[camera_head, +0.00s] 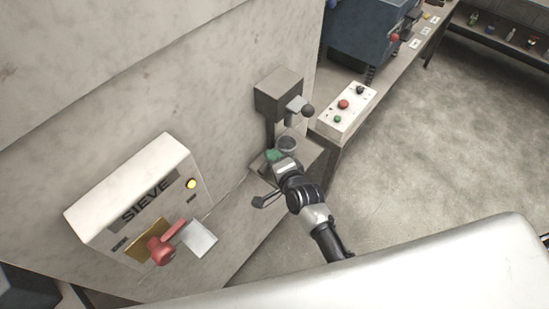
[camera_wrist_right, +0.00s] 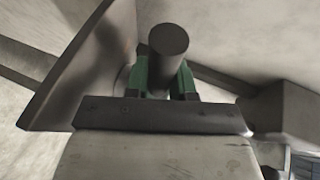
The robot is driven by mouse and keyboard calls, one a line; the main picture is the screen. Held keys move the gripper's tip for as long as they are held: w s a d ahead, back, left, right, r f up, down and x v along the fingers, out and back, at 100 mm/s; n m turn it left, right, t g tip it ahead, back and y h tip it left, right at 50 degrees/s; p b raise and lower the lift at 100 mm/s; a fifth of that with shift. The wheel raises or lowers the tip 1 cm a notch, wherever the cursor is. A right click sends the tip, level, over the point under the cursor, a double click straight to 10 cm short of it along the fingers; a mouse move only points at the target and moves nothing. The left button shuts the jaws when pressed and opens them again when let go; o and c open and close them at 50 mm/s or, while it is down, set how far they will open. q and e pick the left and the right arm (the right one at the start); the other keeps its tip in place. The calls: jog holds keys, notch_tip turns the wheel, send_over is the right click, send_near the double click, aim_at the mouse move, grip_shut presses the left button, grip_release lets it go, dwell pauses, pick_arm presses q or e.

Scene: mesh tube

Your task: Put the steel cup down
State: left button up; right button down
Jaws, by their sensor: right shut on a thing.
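The steel cup (camera_head: 287,143) is a small grey round vessel at the wall-mounted grey dispenser (camera_head: 279,92), below its box. My right gripper (camera_head: 275,156) reaches in from the lower right and its green fingers are at the cup. In the right wrist view the green fingers (camera_wrist_right: 165,80) are shut on either side of a dark grey cylinder (camera_wrist_right: 168,40), which appears to be part of the cup. I cannot tell whether the cup's base touches the grey ledge (camera_head: 309,158) under it. My left gripper is not in view.
A dark-ended lever (camera_head: 259,202) is left of my wrist. The SIEVE panel (camera_head: 140,195) with a red handle (camera_head: 162,249) stands at left. A button box (camera_head: 346,110) is at right. The floor (camera_head: 430,150) is clear.

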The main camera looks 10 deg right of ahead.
jog(key=shift+f, duration=0.15)
jog(key=c, duration=1)
grip_release()
jog(key=shift+o, duration=0.2)
